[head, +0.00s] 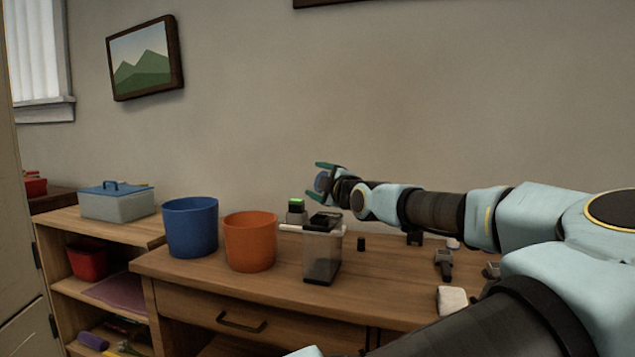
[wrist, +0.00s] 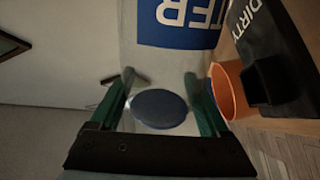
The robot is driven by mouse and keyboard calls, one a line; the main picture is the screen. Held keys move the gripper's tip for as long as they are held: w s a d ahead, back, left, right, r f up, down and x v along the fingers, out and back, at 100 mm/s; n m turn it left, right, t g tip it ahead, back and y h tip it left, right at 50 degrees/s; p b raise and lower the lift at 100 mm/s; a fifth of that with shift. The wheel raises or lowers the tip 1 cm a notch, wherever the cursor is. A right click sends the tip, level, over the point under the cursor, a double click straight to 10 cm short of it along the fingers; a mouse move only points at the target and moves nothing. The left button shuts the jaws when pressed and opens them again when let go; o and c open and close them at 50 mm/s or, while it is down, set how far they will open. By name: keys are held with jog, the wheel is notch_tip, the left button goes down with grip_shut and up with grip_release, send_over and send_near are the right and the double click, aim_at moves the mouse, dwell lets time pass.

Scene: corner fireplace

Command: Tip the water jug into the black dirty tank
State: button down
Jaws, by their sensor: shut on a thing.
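My gripper (head: 325,178) reaches left above the desk in the head view, its green fingers on either side of a blue round part. In the wrist view my gripper (wrist: 160,95) is shut, with a blue disc between its fingers. The water jug (wrist: 190,20), pale with a blue label ending in "TER", fills the top of that view; the disc seems to be part of it. The black dirty tank (wrist: 272,55), lettered "DIRTY", is close by at the right.
An orange bucket (head: 250,242) stands just left of the clear box, and a blue bucket (head: 190,228) is further left. Small items lie on the desk (head: 385,280) at the right, under my arm.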

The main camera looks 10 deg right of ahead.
jog(key=shift+f, duration=0.1)
dwell(0.3)
jog(key=shift+f+n+b, duration=0.2)
jog(key=shift+n+b, duration=0.15)
jog(key=shift+n, duration=0.05)
jog(key=shift+f+n+b, duration=0.3)
jog(key=shift+n+b, duration=0.05)
jog(key=shift+n, duration=0.05)
dwell(0.6)
jog(key=shift+f+n+b, duration=0.3)
jog(key=shift+n+b, duration=0.05)
jog(key=shift+n, duration=0.05)
jog(key=shift+f, duration=0.1)
jog(key=shift+f+n+b, duration=0.25)
jog(key=shift+n+b, duration=0.15)
jog(key=shift+b, duration=0.05)
jog(key=shift+f, duration=0.1)
dwell(0.6)
